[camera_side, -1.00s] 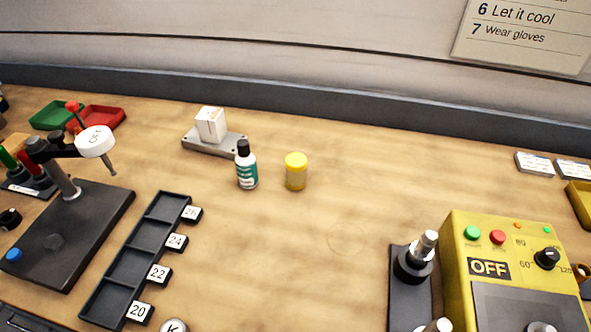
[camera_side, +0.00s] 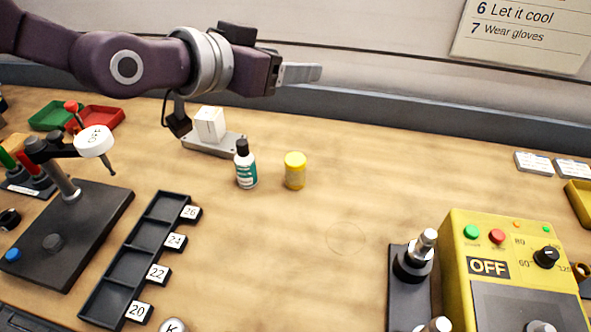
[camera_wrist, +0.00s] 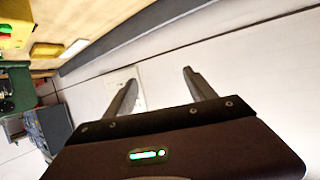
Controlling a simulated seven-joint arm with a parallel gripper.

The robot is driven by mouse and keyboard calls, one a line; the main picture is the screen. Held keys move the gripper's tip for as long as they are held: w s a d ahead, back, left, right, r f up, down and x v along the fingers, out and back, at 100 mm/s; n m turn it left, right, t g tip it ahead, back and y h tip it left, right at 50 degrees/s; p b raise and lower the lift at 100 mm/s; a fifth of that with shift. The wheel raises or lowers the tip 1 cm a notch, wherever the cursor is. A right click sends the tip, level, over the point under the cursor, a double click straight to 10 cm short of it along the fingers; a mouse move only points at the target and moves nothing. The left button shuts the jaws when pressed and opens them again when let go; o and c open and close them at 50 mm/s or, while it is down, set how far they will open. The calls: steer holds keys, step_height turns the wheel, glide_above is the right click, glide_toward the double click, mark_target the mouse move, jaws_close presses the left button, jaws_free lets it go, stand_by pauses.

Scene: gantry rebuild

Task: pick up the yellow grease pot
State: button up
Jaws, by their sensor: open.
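The yellow grease pot (camera_side: 295,171) stands upright on the wooden bench in the side view, just right of a white bottle with a black cap and teal label (camera_side: 246,165). A small gap separates the two. My gripper (camera_side: 302,73) is high above the bench, near the back wall, above and behind the pot, pointing right. In the wrist view my gripper (camera_wrist: 158,88) shows two fingers spread apart with nothing between them. The pot cannot be made out in the wrist view.
A white box on a grey plate (camera_side: 197,145) is behind the bottle. A black slotted tray (camera_side: 128,265) lies front left. A yellow machine marked OFF (camera_side: 480,230) stands at the right. The bench in front of and right of the pot is clear.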

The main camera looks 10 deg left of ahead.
mark_target(288, 166)
steer(key=f, duration=1.4)
steer(key=a+f, duration=0.1)
steer(key=f, duration=0.6)
steer(key=shift+f, duration=0.2)
steer(key=x, duration=0.3)
steer(key=f+x, duration=0.1)
steer(key=x, duration=0.3)
steer(key=shift+f, duration=0.1)
jaws_close()
